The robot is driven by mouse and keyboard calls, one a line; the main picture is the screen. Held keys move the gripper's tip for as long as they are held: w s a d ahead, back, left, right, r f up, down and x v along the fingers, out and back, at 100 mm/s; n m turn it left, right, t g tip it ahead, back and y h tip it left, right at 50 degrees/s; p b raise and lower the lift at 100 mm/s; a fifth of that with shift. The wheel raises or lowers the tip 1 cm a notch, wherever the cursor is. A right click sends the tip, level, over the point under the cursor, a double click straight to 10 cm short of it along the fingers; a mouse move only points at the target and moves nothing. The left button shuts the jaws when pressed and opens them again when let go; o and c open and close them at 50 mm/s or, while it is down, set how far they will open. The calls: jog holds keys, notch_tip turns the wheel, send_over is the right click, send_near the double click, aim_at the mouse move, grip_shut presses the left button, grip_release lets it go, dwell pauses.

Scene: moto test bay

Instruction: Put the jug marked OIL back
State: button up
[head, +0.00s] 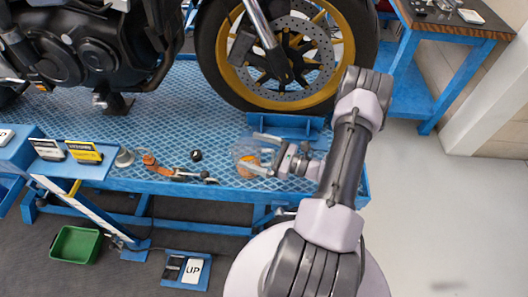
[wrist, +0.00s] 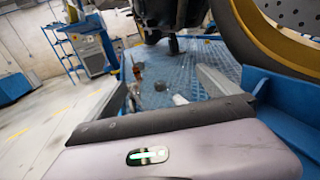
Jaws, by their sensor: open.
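My gripper (head: 256,151) is open above the right end of the blue lift platform (head: 215,110). A clear jug-like container (head: 240,150) with something orange low in it stands on the platform at the gripper's fingers. The fingers overlap it in the head view, and I cannot tell whether they touch it. No OIL marking is readable on it. In the wrist view the two grey fingers are spread apart (wrist: 165,90), and the wrist housing hides the lower part. I cannot make out the container clearly there.
A motorcycle wheel (head: 222,45) stands close behind my gripper, with a blue chock (head: 285,124) beside it. An orange-topped item (head: 150,160), a grey cup-like item (head: 125,157) and a black round piece (head: 196,155) lie to the left. A green tray (head: 75,247) is on the floor.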

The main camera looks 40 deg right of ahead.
jog(key=p+v, duration=0.2)
jog(key=v, duration=1.5)
jog(key=shift+s+p, duration=0.2)
jog(key=shift+p, duration=0.15)
jog(key=shift+d+r, duration=0.1)
jog(key=shift+d, duration=0.05)
jog(key=w+a+r+n+g+y, duration=0.1)
jog(key=w+a+r+n+g, duration=0.3)
jog(key=a+r+n+g, duration=0.25)
jog(key=w+a+r+n+g+y, duration=0.2)
jog(key=w+a+r+n+g, duration=0.35)
jog(key=a+r, duration=0.2)
jog(key=s+a+r+n+h, duration=0.3)
jog(key=a+r+n+h, duration=0.1)
jog(key=a+r+n, duration=0.3)
jog(key=s+a+r+n+t+h+b, duration=0.1)
jog(key=s+a+r+n+h, duration=0.3)
jog(key=a+r+n, duration=0.3)
jog(key=a+r, duration=0.1)
jog(key=a, duration=0.3)
jog(key=shift+a+r+n+h, duration=0.15)
jog(key=shift+r+n+h, duration=0.1)
jog(key=shift+n+h, duration=0.05)
